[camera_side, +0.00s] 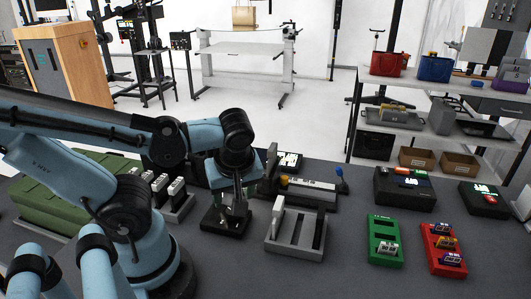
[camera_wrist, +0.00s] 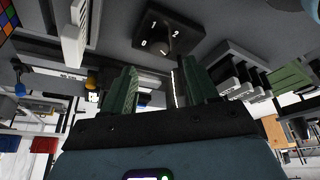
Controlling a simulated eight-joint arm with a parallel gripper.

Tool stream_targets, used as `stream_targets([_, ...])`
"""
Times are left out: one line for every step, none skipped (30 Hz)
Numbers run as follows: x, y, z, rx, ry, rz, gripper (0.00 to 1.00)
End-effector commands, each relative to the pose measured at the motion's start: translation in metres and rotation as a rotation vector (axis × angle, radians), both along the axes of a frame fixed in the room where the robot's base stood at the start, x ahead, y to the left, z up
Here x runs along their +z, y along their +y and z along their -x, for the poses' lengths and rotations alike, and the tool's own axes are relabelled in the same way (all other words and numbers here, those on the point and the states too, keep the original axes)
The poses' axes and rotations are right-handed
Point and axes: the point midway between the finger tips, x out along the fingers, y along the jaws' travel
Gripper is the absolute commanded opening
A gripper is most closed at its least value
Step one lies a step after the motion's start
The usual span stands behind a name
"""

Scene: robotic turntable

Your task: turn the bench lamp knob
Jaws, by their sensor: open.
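The bench lamp knob sits on a small black box with white marks 0, 1 and 2, seen at the top of the wrist view (camera_wrist: 178,24). In the side view the black box (camera_side: 224,226) is on the dark bench below my wrist. My gripper (camera_wrist: 159,68) is open, its two green fingers apart. In the side view my gripper (camera_side: 236,205) points down over the box. The dark knob (camera_wrist: 153,48) is just beyond the fingertips; I cannot tell whether they touch it. A lit white strip shows between the fingers. The knob's exact setting is unclear.
A grey slotted rack (camera_side: 296,232) stands right of the box. A row of switches (camera_side: 173,195) and a green case (camera_side: 75,190) are to the left. A slider unit with a blue-tipped lever (camera_side: 339,173) is behind. Green (camera_side: 384,226) and red (camera_side: 430,232) trays lie farther right.

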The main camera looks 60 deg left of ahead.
Motion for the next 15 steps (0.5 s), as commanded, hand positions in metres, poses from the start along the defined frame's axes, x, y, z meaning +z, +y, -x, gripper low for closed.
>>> stream_targets([-0.005, 0.002, -0.001, 0.003, 0.000, 0.000, 0.59])
stream_targets([-0.007, 0.003, -0.001, 0.002, 0.000, 0.000, 0.59])
stream_targets([-0.011, 0.004, -0.001, 0.001, 0.000, 0.000, 0.59])
stream_targets([-0.013, 0.006, -0.002, 0.002, -0.001, 0.000, 0.59])
stream_targets([-0.016, 0.007, -0.002, 0.002, -0.001, 0.000, 0.59])
stream_targets([-0.019, 0.008, -0.002, 0.001, -0.002, 0.000, 0.59])
stream_targets([-0.022, 0.009, -0.002, 0.001, -0.002, 0.000, 0.59])
stream_targets([-0.024, 0.010, -0.002, 0.001, -0.001, 0.000, 0.59])
stream_targets([-0.027, 0.011, -0.003, 0.001, -0.001, 0.000, 0.59])
stream_targets([-0.029, 0.012, -0.003, 0.001, -0.002, 0.000, 0.59])
stream_targets([-0.031, 0.013, -0.003, 0.001, -0.002, 0.000, 0.59])
stream_targets([-0.034, 0.014, -0.004, 0.001, -0.002, 0.001, 0.59])
stream_targets([-0.036, 0.015, -0.004, 0.001, -0.001, 0.000, 0.59])
stream_targets([-0.039, 0.016, -0.004, 0.001, -0.001, 0.001, 0.59])
stream_targets([-0.041, 0.017, -0.004, 0.001, -0.001, 0.000, 0.59])
